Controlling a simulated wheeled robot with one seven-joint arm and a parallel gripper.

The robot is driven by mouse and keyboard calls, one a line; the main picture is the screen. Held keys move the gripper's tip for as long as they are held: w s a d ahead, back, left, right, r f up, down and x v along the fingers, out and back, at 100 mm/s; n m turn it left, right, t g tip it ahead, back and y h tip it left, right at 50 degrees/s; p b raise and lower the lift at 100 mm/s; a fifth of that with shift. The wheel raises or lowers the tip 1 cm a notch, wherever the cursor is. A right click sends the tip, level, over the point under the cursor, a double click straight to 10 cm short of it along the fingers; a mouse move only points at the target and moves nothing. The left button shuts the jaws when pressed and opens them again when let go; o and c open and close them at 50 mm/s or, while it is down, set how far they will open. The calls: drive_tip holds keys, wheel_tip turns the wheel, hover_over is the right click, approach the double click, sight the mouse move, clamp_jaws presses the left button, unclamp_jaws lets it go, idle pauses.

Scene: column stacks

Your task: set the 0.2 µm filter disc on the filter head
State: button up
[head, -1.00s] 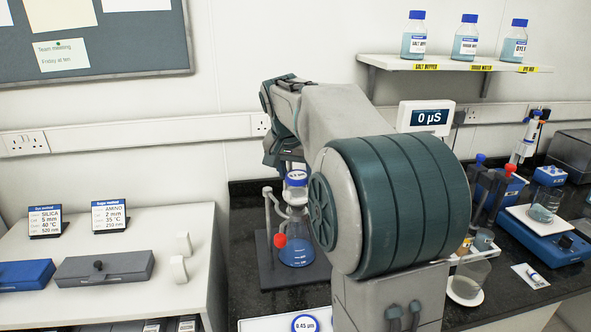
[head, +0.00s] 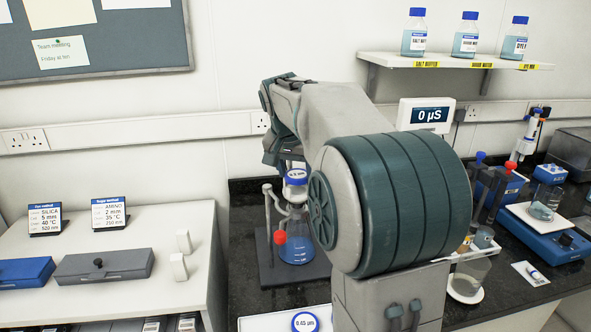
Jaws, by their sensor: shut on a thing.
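My gripper (head: 290,164) points down at the centre, partly hidden by my arm. It is shut on the blue-rimmed 0.2 µm filter disc (head: 297,174), whose small label is hard to read. The disc is directly over the filter head (head: 296,195), a pale piece on top of a flask of blue liquid (head: 297,248). I cannot tell whether the disc touches the head. Another blue-rimmed disc, marked 0.45 µm (head: 305,322), lies on a white tray (head: 262,325) at the bottom edge.
A red-knobbed valve (head: 280,238) and a stand rod (head: 268,215) are close left of the flask. A white cabinet with a grey case (head: 105,266) is at left. A beaker (head: 470,275) and blue balance (head: 545,240) are at right. My arm hides the middle of the bench.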

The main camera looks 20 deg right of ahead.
drive_tip(key=shift+f+b, duration=0.5)
drive_tip(key=shift+f, duration=0.2)
idle(0.5)
